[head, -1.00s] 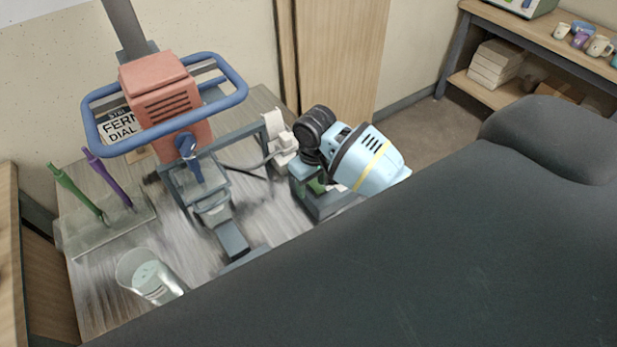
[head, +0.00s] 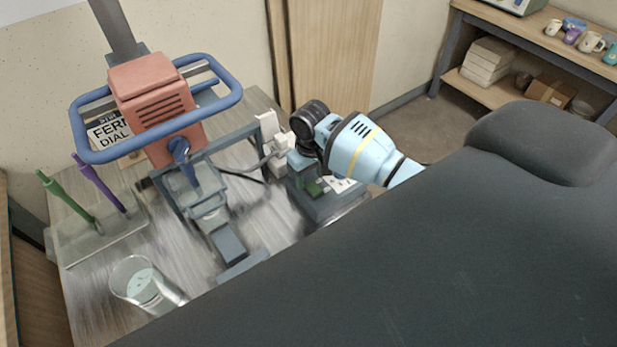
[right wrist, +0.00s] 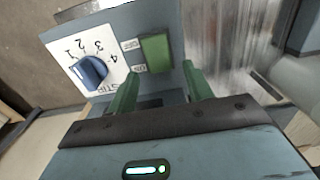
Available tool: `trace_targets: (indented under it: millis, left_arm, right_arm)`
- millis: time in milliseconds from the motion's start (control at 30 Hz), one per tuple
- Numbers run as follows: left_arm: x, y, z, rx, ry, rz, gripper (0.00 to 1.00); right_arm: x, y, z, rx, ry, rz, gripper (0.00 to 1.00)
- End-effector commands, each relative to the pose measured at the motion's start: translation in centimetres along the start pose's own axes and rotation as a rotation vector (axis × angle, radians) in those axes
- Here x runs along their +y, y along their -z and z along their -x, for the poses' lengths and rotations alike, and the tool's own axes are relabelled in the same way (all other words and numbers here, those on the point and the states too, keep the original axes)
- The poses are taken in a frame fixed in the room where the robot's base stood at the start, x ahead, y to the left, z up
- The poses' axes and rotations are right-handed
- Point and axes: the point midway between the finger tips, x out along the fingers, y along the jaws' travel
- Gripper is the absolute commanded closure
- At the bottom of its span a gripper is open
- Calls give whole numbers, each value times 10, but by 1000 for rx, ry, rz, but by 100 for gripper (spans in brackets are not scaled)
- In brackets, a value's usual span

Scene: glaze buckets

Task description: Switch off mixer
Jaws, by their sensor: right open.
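The mixer (head: 152,95) has an orange-red motor head inside a blue ring handle, on a grey stand. Its control box (head: 320,205) stands to the right on the bench, partly hidden by my arm. In the right wrist view, the box face has a green rocker switch (right wrist: 156,53) beside OFF and ON labels, and a blue dial knob (right wrist: 90,72) on a white scale marked STIR. I cannot tell which way the rocker is tilted. My right gripper (right wrist: 162,90) is open and empty, its green fingers just short of the switch in the picture. My left gripper is not in view.
A clear beaker (head: 142,284) stands at the bench's front left. A rack (head: 100,232) with green and purple tools is behind it. A white plug-like fitting (head: 272,140) and cable lie between mixer and box. A shelf (head: 530,45) with mugs is far right.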

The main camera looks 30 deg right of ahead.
Motion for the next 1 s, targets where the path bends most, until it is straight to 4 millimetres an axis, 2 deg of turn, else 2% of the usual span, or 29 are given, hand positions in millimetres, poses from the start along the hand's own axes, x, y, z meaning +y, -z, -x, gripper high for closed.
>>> trace_targets:
  millis: [33,167,467,800,900,1000]
  left_arm:
    - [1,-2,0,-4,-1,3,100]
    - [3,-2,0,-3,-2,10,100]
    - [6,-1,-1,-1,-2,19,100]
    - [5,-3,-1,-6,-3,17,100]
    - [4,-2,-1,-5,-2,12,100]
    - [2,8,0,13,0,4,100]
  right_arm:
    - [0,-1,-7,-3,0,0,49]
    - [0,0,-14,0,1,0,49]
    - [0,0,-15,2,0,1,49]
    - [0,0,-15,2,0,1,92]
    - [0,0,-15,5,1,1,94]
    - [0,-1,-12,32,1,1,94]
